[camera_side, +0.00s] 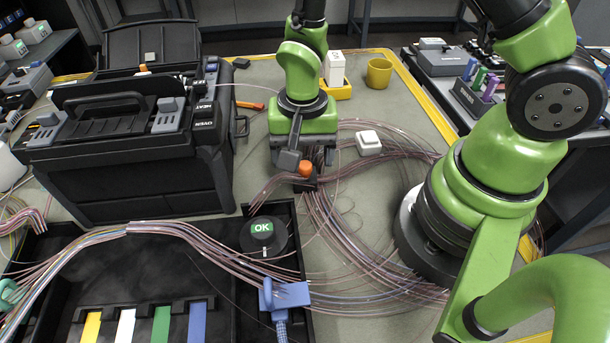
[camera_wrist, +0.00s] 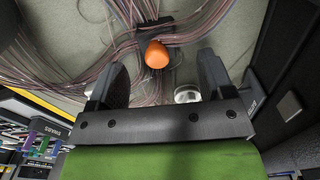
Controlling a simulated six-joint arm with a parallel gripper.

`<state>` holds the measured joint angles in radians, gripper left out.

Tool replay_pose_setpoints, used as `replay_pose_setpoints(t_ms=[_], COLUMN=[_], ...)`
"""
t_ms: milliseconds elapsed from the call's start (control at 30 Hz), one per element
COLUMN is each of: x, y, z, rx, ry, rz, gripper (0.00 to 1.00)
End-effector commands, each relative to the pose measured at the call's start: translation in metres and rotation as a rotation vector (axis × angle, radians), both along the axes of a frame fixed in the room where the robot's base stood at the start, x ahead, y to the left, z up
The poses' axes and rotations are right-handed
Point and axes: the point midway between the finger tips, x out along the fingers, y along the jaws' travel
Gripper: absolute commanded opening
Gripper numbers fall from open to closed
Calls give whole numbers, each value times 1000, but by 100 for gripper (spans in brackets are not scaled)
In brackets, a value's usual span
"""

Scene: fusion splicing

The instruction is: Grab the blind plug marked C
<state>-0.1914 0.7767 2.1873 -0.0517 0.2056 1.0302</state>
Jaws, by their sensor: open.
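An orange rounded plug (camera_side: 305,169) stands on a dark block among the fibre strands, just below my gripper in the side view. No letter C can be read on it, so I cannot tell its marking. My gripper (camera_side: 303,158) is open, with its fingers pointing down close to the plug. In the wrist view the same orange plug (camera_wrist: 157,54) shows near the gap between the two dark fingers of my gripper (camera_wrist: 162,72), slightly beyond their tips. Nothing is held. A pale round item (camera_wrist: 187,94) shows partly behind the right finger.
A black splicing machine (camera_side: 140,165) stands to the left. In front lies a black tray (camera_side: 215,262) with a round piece marked OK (camera_side: 262,230) and a blue clamp (camera_side: 285,297). Loose fibres (camera_side: 365,255) spread to the right. A white box (camera_side: 368,141) and yellow cup (camera_side: 379,73) stand behind.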

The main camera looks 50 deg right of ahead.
Motion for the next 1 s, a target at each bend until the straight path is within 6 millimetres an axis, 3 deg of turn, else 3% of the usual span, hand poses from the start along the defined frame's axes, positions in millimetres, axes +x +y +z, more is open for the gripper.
replay_pose_setpoints(t_ms=[400, 733, 967, 1000], x=[-2, -2, -2, -2], y=[-3, -3, -3, -3], z=[-48, -54, -54, -54], rx=[0, 1, 1, 1], ry=[2, -1, -1, -1], rz=[0, 0, 0, 0], gripper=[74, 74, 24, 20])
